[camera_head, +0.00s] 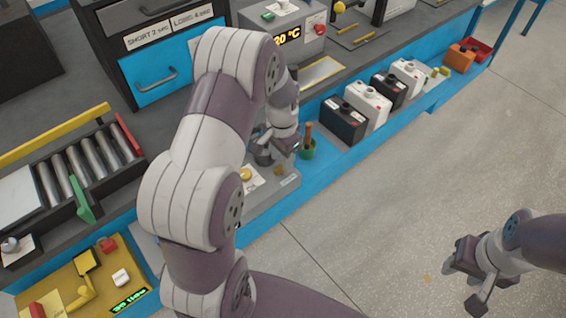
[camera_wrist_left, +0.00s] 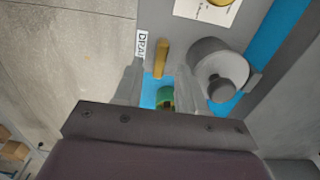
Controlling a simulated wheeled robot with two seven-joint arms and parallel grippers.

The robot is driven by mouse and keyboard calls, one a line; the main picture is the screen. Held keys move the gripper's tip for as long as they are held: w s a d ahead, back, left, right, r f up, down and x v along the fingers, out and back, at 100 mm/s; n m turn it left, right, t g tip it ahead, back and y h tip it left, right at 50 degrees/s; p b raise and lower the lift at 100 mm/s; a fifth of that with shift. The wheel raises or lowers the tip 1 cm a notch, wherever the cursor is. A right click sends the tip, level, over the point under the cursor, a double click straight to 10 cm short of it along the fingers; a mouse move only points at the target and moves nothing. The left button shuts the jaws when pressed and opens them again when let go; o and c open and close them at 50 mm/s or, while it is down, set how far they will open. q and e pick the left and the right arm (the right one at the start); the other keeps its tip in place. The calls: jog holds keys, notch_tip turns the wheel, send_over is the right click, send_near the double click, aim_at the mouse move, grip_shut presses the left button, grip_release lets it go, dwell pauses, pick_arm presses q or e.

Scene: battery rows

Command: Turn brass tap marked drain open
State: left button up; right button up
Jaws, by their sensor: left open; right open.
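The brass tap (camera_wrist_left: 162,58) shows in the left wrist view as a narrow upright bar beside a white label reading DRAI (camera_wrist_left: 142,45), its end hidden. In the head view the tap (camera_head: 279,170) is a small brass spot on the grey unit's front. My left gripper (camera_wrist_left: 160,76) is open, with one finger on each side of the tap's line; I cannot tell whether either finger touches it. In the head view my left gripper (camera_head: 277,147) is just above the tap. My right gripper (camera_head: 468,279) is open and empty over the floor at right.
A grey cylinder (camera_wrist_left: 218,68) stands close right of my left gripper. A green cup (camera_head: 307,150) with a brown handle is beside it. Several batteries (camera_head: 344,121) line the blue-edged bench to the right. A roller tray (camera_head: 90,165) lies left. The floor (camera_head: 400,200) is clear.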

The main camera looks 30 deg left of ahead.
pick_arm(q)
jog(key=shift+f, duration=1.55)
jog(key=shift+c, duration=0.3)
grip_shut()
